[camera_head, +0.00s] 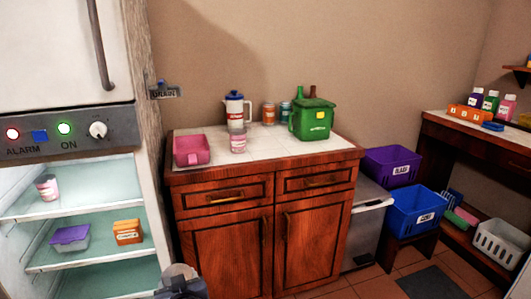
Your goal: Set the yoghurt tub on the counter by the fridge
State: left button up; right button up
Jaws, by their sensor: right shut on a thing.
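A small pink and white tub (47,187) stands upright on the upper shelf of the open fridge. A similar pink and white tub (238,144) stands near the front of the white-tiled counter (272,150) beside the fridge. My right gripper (181,280) shows at the bottom edge, low in front of the counter's cupboard. It is shut on a pale, round-topped thing (180,269). Most of that thing is hidden or cut off, and I cannot tell its label. My left gripper is not in view.
On the counter are a pink bin (191,150), a white jug (234,108), jars (269,113) and a green lidded box (312,120). Purple (391,166) and blue (414,208) crates stand right of the counter.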

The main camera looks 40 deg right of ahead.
aim_at(274, 147)
jog(key=i+l+z, duration=0.1)
jog(key=l+z, duration=0.15)
jog(key=z, duration=0.25)
jog(key=i+l+z, duration=0.15)
jog(key=z, duration=0.3)
jog(key=i+l+z, duration=0.2)
jog(key=z, duration=0.3)
